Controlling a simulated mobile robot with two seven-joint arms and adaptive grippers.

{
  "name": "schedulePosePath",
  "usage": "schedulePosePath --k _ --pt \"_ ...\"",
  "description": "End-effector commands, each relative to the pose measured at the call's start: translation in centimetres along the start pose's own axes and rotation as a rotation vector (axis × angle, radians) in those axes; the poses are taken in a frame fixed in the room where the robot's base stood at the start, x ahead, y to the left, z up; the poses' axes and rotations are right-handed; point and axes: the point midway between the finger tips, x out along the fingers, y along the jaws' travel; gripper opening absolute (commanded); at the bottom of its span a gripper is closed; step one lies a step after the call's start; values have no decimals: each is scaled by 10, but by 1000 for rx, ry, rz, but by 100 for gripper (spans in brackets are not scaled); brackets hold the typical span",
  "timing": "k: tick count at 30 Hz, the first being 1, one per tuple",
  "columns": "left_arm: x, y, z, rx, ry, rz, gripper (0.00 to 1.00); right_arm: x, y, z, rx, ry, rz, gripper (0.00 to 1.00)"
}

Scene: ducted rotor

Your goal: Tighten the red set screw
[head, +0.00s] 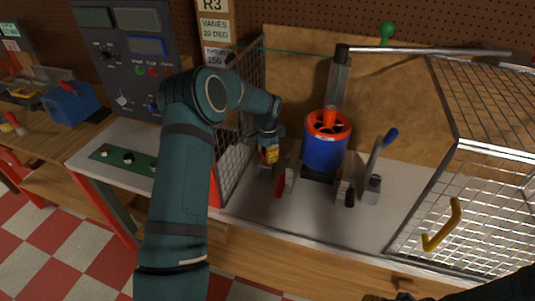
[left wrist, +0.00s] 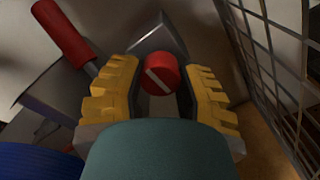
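The red set screw (left wrist: 160,73) shows in the left wrist view as a round red head with a pale diagonal slot. It sits in front of a grey metal block. My left gripper (left wrist: 163,88) has its two yellow fingers on either side of the screw head, with a narrow gap on each side. In the head view my left gripper (head: 270,156) is low beside the left side of the rotor stand, and the screw is hidden there.
The blue and orange ducted rotor (head: 325,143) stands just right of my left gripper. A red-handled lever (left wrist: 65,32) lies close by. A wire mesh panel (head: 240,135) is close on the left. A mesh door with a yellow handle (head: 442,226) is at right.

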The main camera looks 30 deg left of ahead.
Motion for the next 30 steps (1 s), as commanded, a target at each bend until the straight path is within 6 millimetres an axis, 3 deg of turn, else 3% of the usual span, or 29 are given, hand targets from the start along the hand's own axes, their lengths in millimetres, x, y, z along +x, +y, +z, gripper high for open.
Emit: schedulePosePath --k 1,2,3,14,20,30 --pt "0 1 -2 1 4 0 54 0 0 0 0 0 0 47" --pt "0 1 -2 1 3 0 64 0 0 0 0 0 0 47" --pt "0 1 -2 1 3 0 67 0 0 0 0 0 0 47" --pt "-4 0 0 0 1 0 67 0 0 0 0 0 0 47" --pt "-32 0 -1 0 3 -3 67 0 0 0 0 0 0 47" --pt "-98 0 -2 1 3 -2 67 0 0 0 0 0 0 47"
